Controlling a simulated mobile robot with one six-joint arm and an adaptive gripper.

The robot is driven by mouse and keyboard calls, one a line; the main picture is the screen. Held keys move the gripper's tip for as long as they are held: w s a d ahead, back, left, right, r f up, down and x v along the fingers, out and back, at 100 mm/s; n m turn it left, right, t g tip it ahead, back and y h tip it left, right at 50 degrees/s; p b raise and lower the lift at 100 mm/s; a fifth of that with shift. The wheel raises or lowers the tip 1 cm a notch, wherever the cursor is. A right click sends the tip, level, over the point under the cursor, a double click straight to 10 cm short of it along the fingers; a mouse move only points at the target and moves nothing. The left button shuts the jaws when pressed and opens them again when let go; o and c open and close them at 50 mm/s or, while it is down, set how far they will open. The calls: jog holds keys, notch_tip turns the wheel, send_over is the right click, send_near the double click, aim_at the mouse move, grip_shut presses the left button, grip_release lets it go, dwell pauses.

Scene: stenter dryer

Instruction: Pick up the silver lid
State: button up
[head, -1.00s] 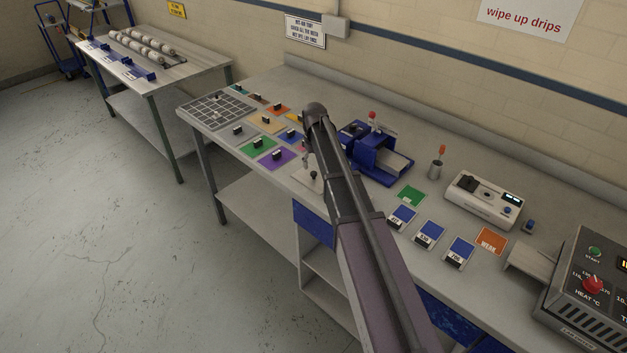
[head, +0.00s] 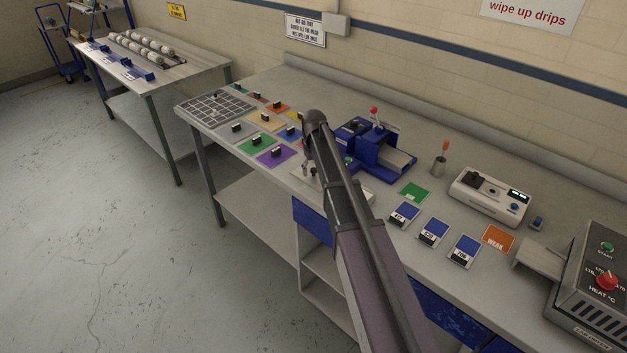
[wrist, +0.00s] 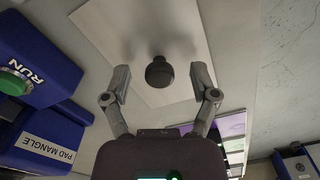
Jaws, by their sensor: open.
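The silver lid shows in the wrist view as a flat pale rectangular plate (wrist: 180,30) with a dark round knob (wrist: 158,72) standing on it. My gripper (wrist: 160,74) is open, with one finger on each side of the knob and a visible gap to both. In the head view the pale plate (head: 300,184) lies near the front edge of the bench, partly hidden behind my arm. My gripper (head: 305,172) points down over it there. I cannot tell how far the fingertips are above the plate.
A blue pad mangle (wrist: 40,140) stands close on the left in the wrist view; it also shows behind my arm in the head view (head: 388,157). Colored squares with dark blocks (head: 258,143) lie to the left. Blue cards (head: 433,232) and a white meter (head: 488,196) are right.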

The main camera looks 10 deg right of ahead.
jog(key=shift+f, duration=0.3)
dwell(0.4)
grip_shut()
